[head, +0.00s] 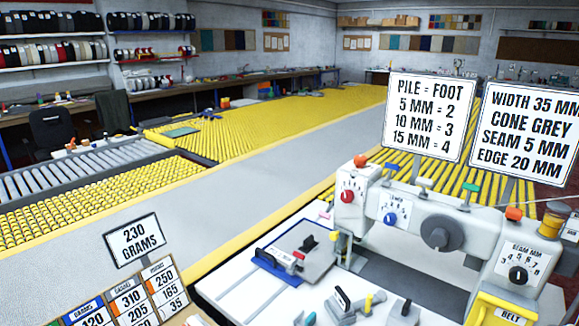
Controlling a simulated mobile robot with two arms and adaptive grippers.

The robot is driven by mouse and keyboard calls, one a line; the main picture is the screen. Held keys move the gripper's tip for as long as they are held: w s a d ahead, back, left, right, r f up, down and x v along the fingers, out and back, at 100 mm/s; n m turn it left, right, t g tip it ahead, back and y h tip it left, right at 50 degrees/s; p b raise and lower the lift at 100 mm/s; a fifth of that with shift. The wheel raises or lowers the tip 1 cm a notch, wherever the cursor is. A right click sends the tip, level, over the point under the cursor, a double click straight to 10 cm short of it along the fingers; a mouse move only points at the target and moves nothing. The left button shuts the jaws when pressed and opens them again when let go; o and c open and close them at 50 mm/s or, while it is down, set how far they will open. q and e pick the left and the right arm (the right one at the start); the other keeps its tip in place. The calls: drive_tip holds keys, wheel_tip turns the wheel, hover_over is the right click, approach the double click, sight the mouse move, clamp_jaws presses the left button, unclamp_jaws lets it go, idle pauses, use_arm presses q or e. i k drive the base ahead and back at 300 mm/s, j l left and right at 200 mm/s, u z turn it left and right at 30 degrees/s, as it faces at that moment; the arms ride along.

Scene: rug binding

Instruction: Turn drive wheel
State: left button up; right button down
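A white and grey sewing machine (400,205) stands on a white table (245,298) at the right. A dark grey round wheel (438,233) with a hub sits on the front of its arm; it looks like the drive wheel, though no label on it can be read. A red dial (348,196) and a blue dial (391,218) are left of the wheel. A black dial (518,274) under a seam scale is on the right column. Neither of my grippers is in view, and nothing touches the wheel.
Signs (430,115) stand behind the machine. A plate with a black handle (290,252) and small handled tools (347,302) lie on the table. A weight sign (135,240) and card rack (133,303) stand at lower left. Yellow roller beds (250,125) lie beyond.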

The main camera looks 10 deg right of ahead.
sight(440, 233)
drive_tip(key=l+z, duration=0.1)
drive_tip(key=z, duration=0.3)
drive_tip(key=l+z, duration=0.1)
drive_tip(key=z, duration=0.25)
drive_tip(key=l+z, duration=0.15)
drive_tip(key=z, duration=0.25)
